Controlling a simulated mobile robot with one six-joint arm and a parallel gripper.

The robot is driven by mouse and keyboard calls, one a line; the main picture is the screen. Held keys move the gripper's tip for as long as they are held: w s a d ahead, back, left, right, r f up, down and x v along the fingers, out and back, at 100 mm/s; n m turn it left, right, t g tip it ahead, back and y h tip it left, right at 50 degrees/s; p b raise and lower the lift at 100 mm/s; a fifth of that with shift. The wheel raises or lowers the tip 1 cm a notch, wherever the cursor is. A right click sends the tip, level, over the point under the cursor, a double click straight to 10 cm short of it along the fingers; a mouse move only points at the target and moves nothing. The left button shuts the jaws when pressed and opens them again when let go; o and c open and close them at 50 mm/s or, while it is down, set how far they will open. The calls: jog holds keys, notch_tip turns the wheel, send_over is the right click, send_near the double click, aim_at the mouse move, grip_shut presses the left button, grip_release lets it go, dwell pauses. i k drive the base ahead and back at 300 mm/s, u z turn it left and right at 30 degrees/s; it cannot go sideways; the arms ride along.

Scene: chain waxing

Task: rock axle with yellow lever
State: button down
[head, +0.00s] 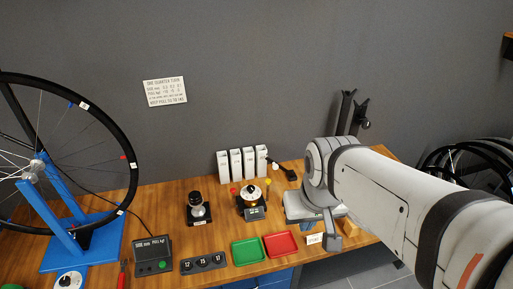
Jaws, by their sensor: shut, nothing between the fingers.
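A small black device (252,207) with a pale round dial on top stands on the wooden bench, right of centre. A yellow-tipped lever (268,183) rises at its right side and a red-tipped one (234,190) at its left. The axle inside it cannot be made out at this size. A spoked wheel's hub (35,170) also shows in the blue stand at the far left. My gripper (333,243) hangs below my wrist, to the right of the device and apart from it. It appears shut and empty; its fingertips are small and partly unclear.
Green (248,251) and red (281,244) trays lie near the front edge. White upright holders (242,165) stand behind the device, and a black knobbed unit (198,208) is left of it. A display box (152,255) sits further left. My arm covers the bench's right end.

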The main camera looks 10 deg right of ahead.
aim_at(268, 181)
jog(key=z, duration=2.7)
jog(key=k, duration=1.35)
jog(key=u, duration=0.85)
jog(key=i, duration=1)
